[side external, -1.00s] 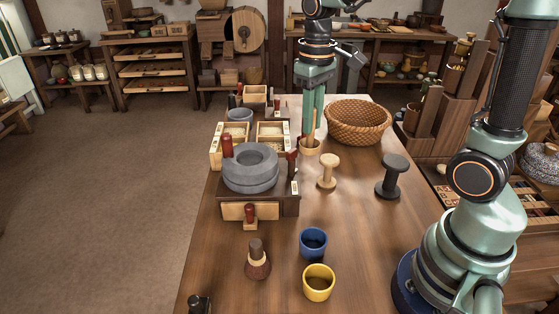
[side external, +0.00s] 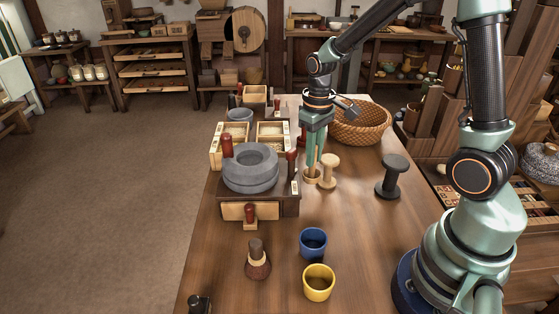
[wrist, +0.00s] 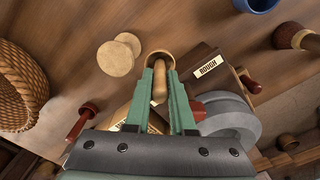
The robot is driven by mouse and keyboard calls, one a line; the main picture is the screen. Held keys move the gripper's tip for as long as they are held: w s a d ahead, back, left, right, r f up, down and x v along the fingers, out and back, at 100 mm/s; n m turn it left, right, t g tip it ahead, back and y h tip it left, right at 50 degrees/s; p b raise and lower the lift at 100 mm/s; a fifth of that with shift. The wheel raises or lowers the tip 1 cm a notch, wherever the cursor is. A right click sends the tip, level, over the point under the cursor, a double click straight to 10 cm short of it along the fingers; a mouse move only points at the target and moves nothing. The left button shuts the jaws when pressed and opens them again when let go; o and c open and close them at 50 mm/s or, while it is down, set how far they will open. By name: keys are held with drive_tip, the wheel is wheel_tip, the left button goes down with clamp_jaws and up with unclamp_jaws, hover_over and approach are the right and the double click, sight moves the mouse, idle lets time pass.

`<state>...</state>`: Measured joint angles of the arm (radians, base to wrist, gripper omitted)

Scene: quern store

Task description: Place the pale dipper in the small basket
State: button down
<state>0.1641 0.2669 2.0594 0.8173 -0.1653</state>
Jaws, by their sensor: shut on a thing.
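The pale dipper (side external: 312,177) is a small light-wood cup with an upright handle. My gripper (side external: 313,163) is shut on its handle, which shows between the green fingers in the wrist view (wrist: 159,82). The dipper is roughly upright, just left of a pale wooden spool. I cannot tell whether its bottom touches the table. The woven brown basket (side external: 372,127) stands behind and to the right of my gripper, partly hidden by my arm. In the wrist view the basket (wrist: 16,92) is at the left edge, apart from the dipper.
The pale spool (side external: 329,172) is close to the dipper. A dark spool (side external: 392,177) stands farther right. A grey stone quern (side external: 250,168) on a drawer box is at left. Blue (side external: 313,243) and yellow (side external: 318,283) cups stand in front. The table between them is clear.

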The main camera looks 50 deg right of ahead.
sight(313, 170)
drive_tip(key=shift+f, duration=2.4)
drive_tip(key=shift+f, duration=0.15)
drive_tip(key=c, duration=0.8)
unclamp_jaws()
drive_tip(key=shift+o, duration=0.2)
